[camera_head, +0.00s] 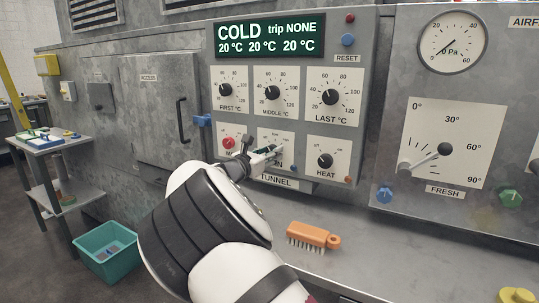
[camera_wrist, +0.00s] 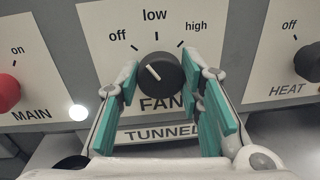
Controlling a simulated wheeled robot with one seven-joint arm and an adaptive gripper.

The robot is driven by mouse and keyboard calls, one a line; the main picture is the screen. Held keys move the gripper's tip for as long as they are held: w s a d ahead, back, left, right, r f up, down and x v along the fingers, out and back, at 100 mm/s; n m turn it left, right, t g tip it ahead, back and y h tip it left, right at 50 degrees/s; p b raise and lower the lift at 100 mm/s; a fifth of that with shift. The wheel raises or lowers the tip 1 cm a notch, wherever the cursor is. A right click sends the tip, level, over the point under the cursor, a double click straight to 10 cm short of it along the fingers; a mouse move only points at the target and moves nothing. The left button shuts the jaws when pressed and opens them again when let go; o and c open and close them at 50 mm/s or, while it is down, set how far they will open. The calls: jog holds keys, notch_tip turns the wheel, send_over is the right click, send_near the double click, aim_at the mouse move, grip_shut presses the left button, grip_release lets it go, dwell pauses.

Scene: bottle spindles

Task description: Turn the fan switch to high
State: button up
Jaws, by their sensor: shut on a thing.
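The fan switch is a black round knob (camera_wrist: 160,70) on a white plate marked off, low and high, seen in the wrist view. Its white pointer line slants up and left, toward off. My gripper (camera_wrist: 161,78) has its teal-padded fingers on the left and right sides of this knob, shut on it. In the head view my gripper (camera_head: 262,156) reaches the fan plate (camera_head: 277,142) from the left and hides most of the knob.
The red main knob (camera_wrist: 9,92) is to the left and the black heat knob (camera_wrist: 309,62) to the right. Above are three temperature dials, including the middle one (camera_head: 274,90), and a display (camera_head: 268,37). An orange brush (camera_head: 313,237) lies on the ledge below.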

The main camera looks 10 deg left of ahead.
jog(key=m+b, duration=0.7)
jog(key=m+y+b, duration=0.1)
jog(key=m+b, duration=0.6)
jog(key=b, duration=0.1)
jog(key=shift+d+f+m+b, duration=0.1)
jog(key=shift+f+m+b, duration=0.1)
jog(key=shift+m+b, duration=0.1)
jog(key=shift+r, duration=0.1)
jog(key=o, duration=1.2)
jog(key=shift+c, duration=0.2)
jog(key=shift+s+r, duration=0.1)
jog(key=shift+s, duration=0.05)
jog(key=v, duration=1.1)
jog(key=shift+s, duration=0.4)
